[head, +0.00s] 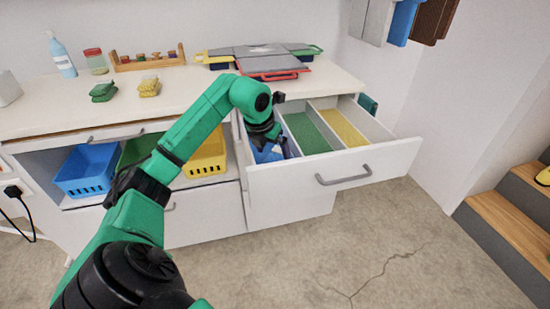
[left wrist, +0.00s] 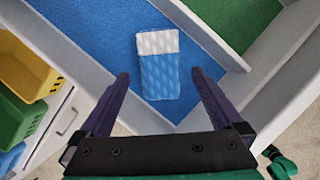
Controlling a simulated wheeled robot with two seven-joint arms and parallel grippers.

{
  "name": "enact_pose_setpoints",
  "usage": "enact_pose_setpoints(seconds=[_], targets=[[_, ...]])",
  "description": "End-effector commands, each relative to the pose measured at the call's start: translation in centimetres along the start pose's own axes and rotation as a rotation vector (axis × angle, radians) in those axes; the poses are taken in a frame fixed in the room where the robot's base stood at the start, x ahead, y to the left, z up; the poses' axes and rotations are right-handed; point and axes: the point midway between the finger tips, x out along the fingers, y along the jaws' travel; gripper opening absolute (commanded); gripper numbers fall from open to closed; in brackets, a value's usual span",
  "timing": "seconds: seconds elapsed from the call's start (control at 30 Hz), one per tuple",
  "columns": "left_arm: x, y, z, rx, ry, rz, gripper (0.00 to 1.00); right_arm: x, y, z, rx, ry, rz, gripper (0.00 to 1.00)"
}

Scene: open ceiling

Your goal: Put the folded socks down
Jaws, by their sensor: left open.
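The blue folded socks with a white band (left wrist: 158,68) lie flat on the blue floor (left wrist: 90,45) of the open drawer's left compartment. In the left wrist view my left gripper (left wrist: 160,74) is open, with one finger on each side of the socks and gaps between. In the head view my left gripper (head: 269,148) reaches down into that compartment and hides most of it, socks included. The drawer (head: 370,158) also has a green compartment (head: 306,132) and a yellow one (head: 341,127). My right gripper is not in view.
Green folded socks (head: 103,92) and yellow folded socks (head: 149,86) lie on the counter (head: 45,117). Blue (head: 88,170) and yellow (head: 207,156) baskets stand on the shelf below, with a green one between. White dividers and walls edge the compartments.

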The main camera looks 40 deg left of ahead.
Motion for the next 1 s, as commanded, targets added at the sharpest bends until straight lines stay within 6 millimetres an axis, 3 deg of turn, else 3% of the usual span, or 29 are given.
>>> enact_pose_setpoints(seconds=[0.1, 0.3, 1.0], targets=[[-3.6, 0.1, 0.1, 0.001, -0.005, 0.004, 1.00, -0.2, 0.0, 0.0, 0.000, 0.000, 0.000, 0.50], [-7.2, 0.0, 0.1, 0.000, -0.001, 0.002, 1.00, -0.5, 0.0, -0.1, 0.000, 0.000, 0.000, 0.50], [-7.5, 0.0, 0.0, 0.000, 0.001, 0.001, 1.00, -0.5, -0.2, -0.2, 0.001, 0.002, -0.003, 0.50]])
